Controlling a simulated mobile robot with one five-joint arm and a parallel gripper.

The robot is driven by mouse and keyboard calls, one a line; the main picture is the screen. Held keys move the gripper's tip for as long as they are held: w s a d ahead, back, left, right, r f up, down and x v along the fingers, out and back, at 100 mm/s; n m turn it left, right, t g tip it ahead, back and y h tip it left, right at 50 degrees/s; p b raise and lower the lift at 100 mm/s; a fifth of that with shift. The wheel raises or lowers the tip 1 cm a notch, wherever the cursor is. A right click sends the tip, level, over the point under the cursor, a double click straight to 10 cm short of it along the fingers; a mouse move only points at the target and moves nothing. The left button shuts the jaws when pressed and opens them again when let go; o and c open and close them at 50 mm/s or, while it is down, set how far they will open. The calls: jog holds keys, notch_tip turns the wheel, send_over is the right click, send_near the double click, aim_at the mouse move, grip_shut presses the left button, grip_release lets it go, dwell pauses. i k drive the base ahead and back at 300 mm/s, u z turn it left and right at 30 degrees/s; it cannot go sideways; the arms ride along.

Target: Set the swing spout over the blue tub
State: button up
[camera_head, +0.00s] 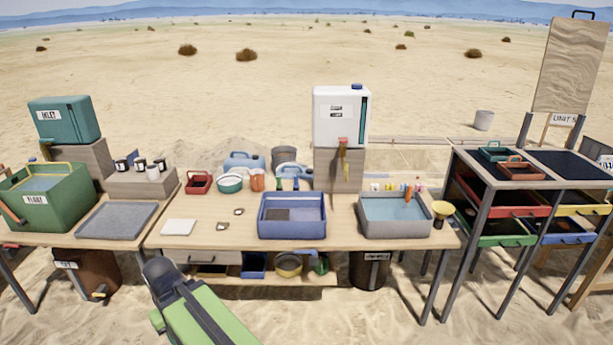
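A white water tank (340,118) with a blue cap stands on a wooden block behind the table. A yellowish swing spout (343,157) hangs below the red fitting (342,140) at the tank's front. In the picture the spout lies in front of the block, to the right of the blue tub and left of the grey tub. The blue tub (292,230) stands on the table and has a darker patch inside on its left. My green arm (205,318) rises from the bottom edge. Its dark rounded part is low, in front of the table; no gripper fingers show.
A grey tub (398,229) with water stands right of the blue tub. A teal tank (64,122), a green bin (50,212) and a grey tray (117,220) are at left. A tray rack (486,170) stands at right. Bare tabletop (225,200) lies left of the blue tub.

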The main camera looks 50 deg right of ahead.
aim_at(345, 166)
jog(key=u, duration=2.55)
jog(key=k, duration=0.1)
jog(key=z, duration=2.4)
jog(key=i, duration=1.25)
jog(key=z, duration=1.1)
jog(key=i, duration=0.65)
jog(key=z, duration=0.45)
